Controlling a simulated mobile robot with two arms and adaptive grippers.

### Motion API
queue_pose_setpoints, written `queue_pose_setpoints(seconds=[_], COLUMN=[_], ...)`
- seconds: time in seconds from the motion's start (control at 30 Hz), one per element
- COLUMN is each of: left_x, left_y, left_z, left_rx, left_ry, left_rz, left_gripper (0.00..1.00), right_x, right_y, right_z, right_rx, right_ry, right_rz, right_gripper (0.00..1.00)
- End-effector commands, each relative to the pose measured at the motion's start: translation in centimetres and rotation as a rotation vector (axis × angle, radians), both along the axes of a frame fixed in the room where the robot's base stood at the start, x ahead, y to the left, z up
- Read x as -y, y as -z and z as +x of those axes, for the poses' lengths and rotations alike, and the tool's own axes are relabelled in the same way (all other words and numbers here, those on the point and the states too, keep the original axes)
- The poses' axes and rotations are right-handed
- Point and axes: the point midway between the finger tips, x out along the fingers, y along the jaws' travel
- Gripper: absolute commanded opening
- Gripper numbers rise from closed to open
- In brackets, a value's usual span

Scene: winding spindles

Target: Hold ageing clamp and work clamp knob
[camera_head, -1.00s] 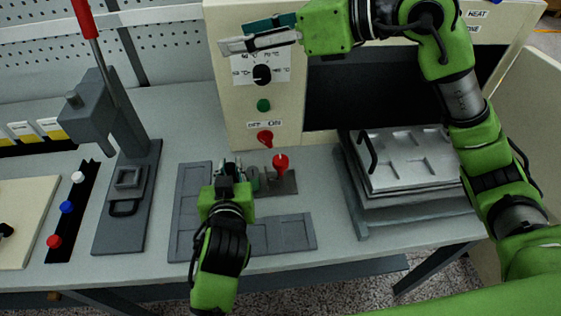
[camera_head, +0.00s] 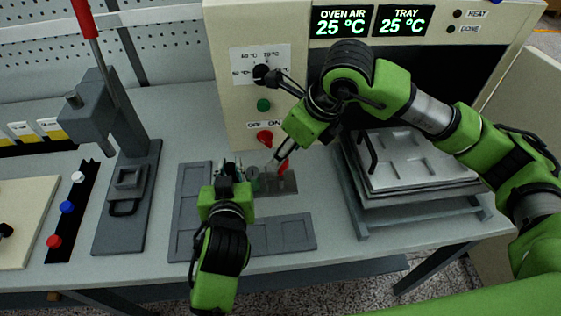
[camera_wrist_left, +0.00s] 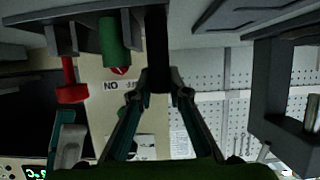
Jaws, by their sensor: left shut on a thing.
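The ageing clamp (camera_head: 290,185) is a small dark grey fixture on the bench in front of the oven, with a green cylinder (camera_wrist_left: 115,42) and a red knob (camera_head: 283,168). The knob also shows in the left wrist view (camera_wrist_left: 71,93). My left gripper (camera_head: 228,165) is shut on a dark upright part of the clamp (camera_wrist_left: 158,45) at its left end. My right gripper (camera_head: 279,156) points down at the red knob from above and partly covers it. I cannot tell whether its fingers touch the knob or how far they are apart.
The oven panel (camera_head: 240,110) with a dial, a green button and a red switch (camera_head: 265,138) stands just behind. A grey tray fixture (camera_head: 285,232) lies in front, a press (camera_head: 125,190) to the left, and a metal tray stack (camera_head: 410,160) to the right.

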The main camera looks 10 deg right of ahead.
Motion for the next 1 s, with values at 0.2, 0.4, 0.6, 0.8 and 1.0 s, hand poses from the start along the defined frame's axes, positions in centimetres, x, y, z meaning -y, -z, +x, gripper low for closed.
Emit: queue_pose_setpoints(seconds=[0.2, 0.4, 0.6, 0.8, 1.0], left_x=[-0.1, -0.1, -0.1, -0.1, -0.1], left_y=[0.3, 0.2, 0.3, 0.2, 0.3], left_z=[0.0, 0.0, 0.0, 0.0, 0.0], left_rx=[-0.005, -0.005, -0.005, -0.005, -0.005], left_ry=[-0.001, -0.001, -0.001, -0.001, -0.001], left_rz=[0.002, 0.002, 0.002, 0.002, 0.002], left_gripper=[0.00, 0.00, 0.00, 0.00, 0.00], right_x=[-0.7, -1.0, -1.1, -1.1, -1.1], right_y=[2.3, 3.3, 3.4, 3.4, 3.4], right_z=[0.7, 1.0, 1.0, 1.0, 1.0], right_rx=[-0.001, 0.001, 0.001, 0.001, 0.002], right_ry=[-0.001, -0.001, -0.001, -0.001, 0.003], right_rz=[0.001, 0.002, 0.002, 0.002, 0.002], right_gripper=[0.42, 0.42, 0.42, 0.14, 0.00])
